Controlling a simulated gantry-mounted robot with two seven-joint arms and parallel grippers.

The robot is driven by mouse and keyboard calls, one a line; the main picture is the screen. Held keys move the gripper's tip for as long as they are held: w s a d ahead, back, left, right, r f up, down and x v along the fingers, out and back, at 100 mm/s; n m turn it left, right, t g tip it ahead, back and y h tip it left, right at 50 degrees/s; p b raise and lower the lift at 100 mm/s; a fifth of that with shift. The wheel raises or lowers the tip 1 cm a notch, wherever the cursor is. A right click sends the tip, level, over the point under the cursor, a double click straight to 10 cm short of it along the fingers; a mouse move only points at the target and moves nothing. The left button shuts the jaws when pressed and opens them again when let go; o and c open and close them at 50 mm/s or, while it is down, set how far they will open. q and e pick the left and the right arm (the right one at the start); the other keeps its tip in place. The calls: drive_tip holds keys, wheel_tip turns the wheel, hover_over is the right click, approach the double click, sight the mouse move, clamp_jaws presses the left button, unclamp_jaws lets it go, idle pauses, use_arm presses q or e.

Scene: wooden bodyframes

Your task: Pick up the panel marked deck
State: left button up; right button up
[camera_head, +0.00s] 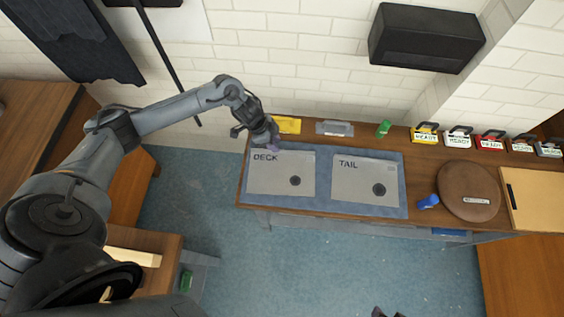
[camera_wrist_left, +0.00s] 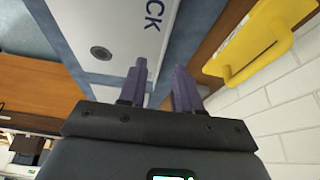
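The pale grey panel marked DECK (camera_head: 281,174) lies flat on a blue mat (camera_head: 323,200) on the wooden bench, with a round dark knob or hole near its lower right. My left gripper (camera_head: 273,147) is at the panel's upper edge, beside the DECK lettering. In the left wrist view its two purple fingers (camera_wrist_left: 162,80) stand apart with nothing visible between them, and one overlaps the edge of the panel (camera_wrist_left: 105,30). I cannot tell whether they touch it. Two small dark tips at the bottom edge of the head view may be my right gripper (camera_head: 387,313).
The TAIL panel (camera_head: 364,180) lies right of DECK on the same mat. A yellow piece (camera_head: 288,125) and a grey piece (camera_head: 335,128) are behind, against the white brick wall (camera_head: 300,50). A green object (camera_head: 384,128), blue object (camera_head: 429,201) and round brown disc (camera_head: 468,190) are further right.

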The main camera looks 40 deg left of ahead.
use_arm(q)
drive_tip(key=shift+w+b+x, duration=0.15)
drive_tip(key=shift+b+x, duration=0.05)
drive_tip(key=shift+x, duration=1.3)
drive_tip(key=shift+w+b+x, duration=0.15)
drive_tip(key=shift+x, duration=1.35)
clamp_jaws()
drive_tip(key=shift+r, duration=0.1)
